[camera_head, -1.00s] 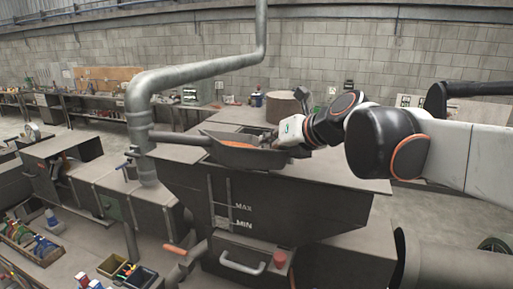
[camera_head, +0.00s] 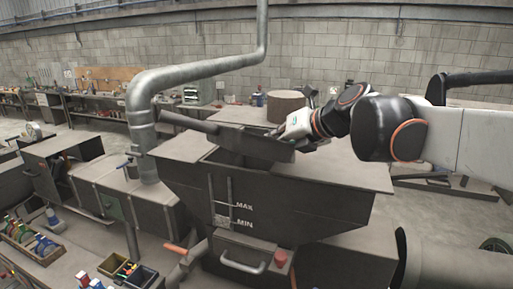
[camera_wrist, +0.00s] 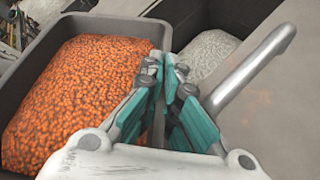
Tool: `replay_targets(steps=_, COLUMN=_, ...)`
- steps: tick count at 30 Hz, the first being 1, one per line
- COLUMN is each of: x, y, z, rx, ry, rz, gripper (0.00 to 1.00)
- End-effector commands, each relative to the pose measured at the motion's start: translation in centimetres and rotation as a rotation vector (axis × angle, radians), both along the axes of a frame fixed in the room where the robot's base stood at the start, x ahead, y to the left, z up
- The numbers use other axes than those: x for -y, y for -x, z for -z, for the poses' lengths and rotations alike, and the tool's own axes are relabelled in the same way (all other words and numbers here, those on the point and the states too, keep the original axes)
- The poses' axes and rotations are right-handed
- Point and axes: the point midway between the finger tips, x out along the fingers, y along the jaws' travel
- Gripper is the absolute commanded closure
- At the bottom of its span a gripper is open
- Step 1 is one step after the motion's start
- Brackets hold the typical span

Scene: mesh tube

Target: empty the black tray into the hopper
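The black tray (camera_head: 250,143) is held above the open hopper (camera_head: 180,187). In the head view it is tilted, its left end higher and its dark outer side facing me, so its contents are hidden. In the wrist view the tray (camera_wrist: 22,72) holds many orange pellets (camera_wrist: 80,95). My gripper (camera_wrist: 164,72) is shut on the tray's wall; it also shows at the tray's right part in the head view (camera_head: 287,134). Whitish material (camera_wrist: 208,52) lies inside the hopper beyond the tray. I see no pellets falling.
A bent grey pipe (camera_head: 139,110) rises at the left of the hopper. A brown drum (camera_head: 286,104) stands behind. A handle (camera_head: 243,264) and a red knob (camera_head: 281,258) are below the hopper's front. Small bins (camera_head: 127,270) stand at lower left.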

Motion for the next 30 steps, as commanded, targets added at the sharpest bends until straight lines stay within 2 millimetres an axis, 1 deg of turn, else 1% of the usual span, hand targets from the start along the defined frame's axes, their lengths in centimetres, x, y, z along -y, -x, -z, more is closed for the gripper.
replay_targets(steps=7, x=0.3, y=-0.4, z=0.2, rx=-0.032, ry=-0.024, rz=0.001, gripper=1.00)
replay_targets(steps=30, x=1.2, y=-1.7, z=-1.8, rx=-0.132, ry=-0.096, rz=0.001, gripper=1.00)
